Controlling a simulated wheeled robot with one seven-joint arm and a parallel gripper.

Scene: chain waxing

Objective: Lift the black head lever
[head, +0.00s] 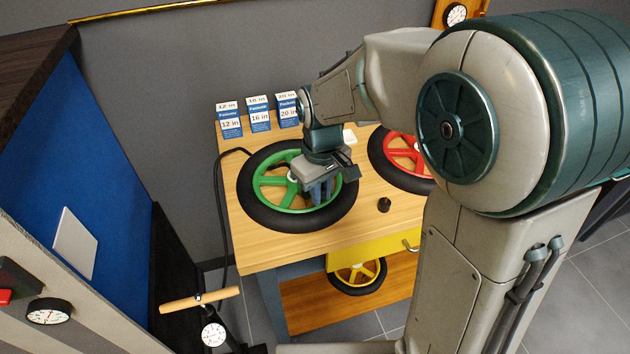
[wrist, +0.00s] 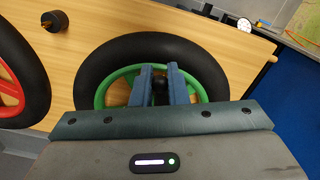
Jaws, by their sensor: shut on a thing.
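A green-spoked wheel with a black tyre (head: 258,215) lies flat on the wooden table. My gripper (head: 321,192) reaches down over the right part of this wheel. In the wrist view its two blue fingers (wrist: 160,72) are closed on a small black piece, which I take to be the black head lever (wrist: 160,87). The lever sits over the green rim (wrist: 118,90) and is hidden by the fingers in the head view. A black hose (head: 219,200) runs along the table's left side towards the wheel; its join to the head is not clear.
A red-spoked wheel (head: 401,155) lies to the right, with a small black cylinder (head: 384,205) in front. Blue size boxes (head: 259,118) stand at the back. A pump with a wooden handle (head: 200,299) stands front left. A yellow-spoked wheel (head: 357,275) is below the tabletop.

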